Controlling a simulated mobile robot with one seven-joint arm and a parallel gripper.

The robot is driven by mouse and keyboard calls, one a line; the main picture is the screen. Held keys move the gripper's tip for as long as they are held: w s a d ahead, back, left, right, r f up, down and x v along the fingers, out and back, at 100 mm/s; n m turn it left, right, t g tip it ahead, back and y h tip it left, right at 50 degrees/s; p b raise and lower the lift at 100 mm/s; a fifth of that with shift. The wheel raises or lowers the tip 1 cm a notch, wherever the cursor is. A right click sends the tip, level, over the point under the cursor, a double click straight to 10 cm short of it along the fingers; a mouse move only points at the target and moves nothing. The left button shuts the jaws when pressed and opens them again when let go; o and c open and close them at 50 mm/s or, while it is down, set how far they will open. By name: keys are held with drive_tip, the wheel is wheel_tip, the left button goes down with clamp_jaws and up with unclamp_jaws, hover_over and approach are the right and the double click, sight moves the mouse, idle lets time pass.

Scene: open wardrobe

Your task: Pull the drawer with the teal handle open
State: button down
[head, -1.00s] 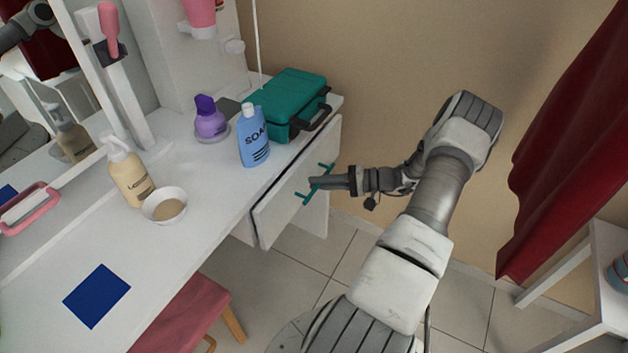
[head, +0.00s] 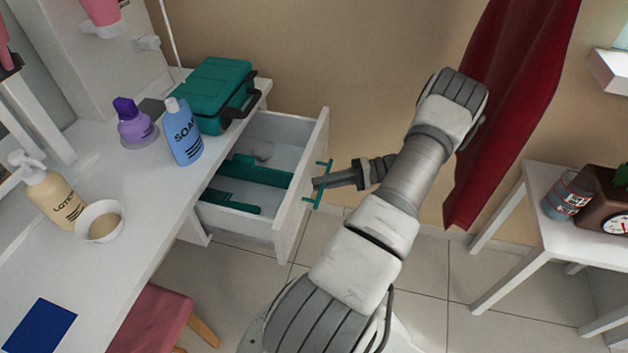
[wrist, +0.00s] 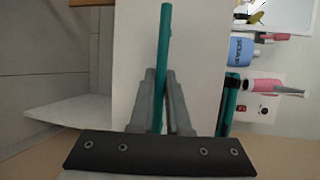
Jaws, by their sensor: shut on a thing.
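The white drawer (head: 293,205) under the tabletop stands open in the head view, pulled well out from the vanity. Its teal bar handle (head: 320,180) is on the drawer front. My gripper (head: 318,184) is shut on the handle. In the wrist view the handle (wrist: 165,50) runs between the two fingers of my gripper (wrist: 162,95), against the white drawer front (wrist: 135,60). Teal items (head: 262,172) lie inside the drawer, with a rounded pale object behind them.
The white tabletop (head: 150,215) holds a teal case (head: 215,90), a blue soap bottle (head: 184,135), a purple bottle (head: 133,122), a lotion bottle (head: 50,192) and a bowl (head: 100,222). A pink stool (head: 150,325) stands below. A red curtain (head: 510,110) and white side table (head: 525,225) are at right.

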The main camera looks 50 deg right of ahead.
sight(259, 167)
idle(0.3)
drive_tip(key=c, duration=0.9)
unclamp_jaws()
